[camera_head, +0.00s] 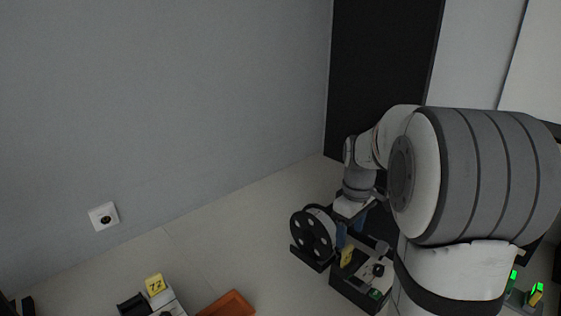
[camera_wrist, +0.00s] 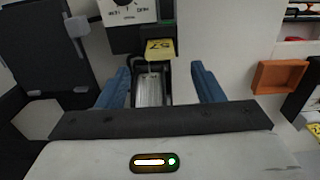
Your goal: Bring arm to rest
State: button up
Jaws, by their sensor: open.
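My gripper (camera_head: 350,228) hangs at the end of my arm, fingers down, in the middle right of the head view. It is low over a black box with small parts (camera_head: 358,290) and close to a black and white reel (camera_head: 313,234). In the wrist view my gripper (camera_wrist: 162,84) shows two blue fingers spread wide apart. A pale ridged part (camera_wrist: 150,91) shows in the gap between them, apparently beyond the fingertips. I see nothing clasped. My arm is bent and fills the right of the head view.
A yellow numbered tag (camera_wrist: 160,48) stands close beyond the fingers. An orange tray (camera_head: 228,304) lies on the floor at bottom centre, beside another unit with a yellow tag (camera_head: 155,284). A grey wall with a socket (camera_head: 103,216) is at left. Bare floor (camera_head: 215,225) lies between.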

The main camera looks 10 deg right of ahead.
jog(key=s+a+r+m+t, duration=0.1)
jog(key=s+a+m, duration=0.2)
jog(key=s+a, duration=0.2)
jog(key=s+a+r+m+t, duration=0.1)
jog(key=s+a, duration=0.5)
jog(key=s, duration=0.6)
jog(key=m+t, duration=0.1)
jog(key=m, duration=0.1)
jog(key=shift+s+a+r+m, duration=0.2)
jog(key=shift+s+a+m, duration=0.05)
jog(key=shift+m, duration=0.05)
jog(key=shift+s+a+f, duration=0.15)
jog(key=shift+s+f, duration=0.05)
jog(key=shift+s, duration=0.15)
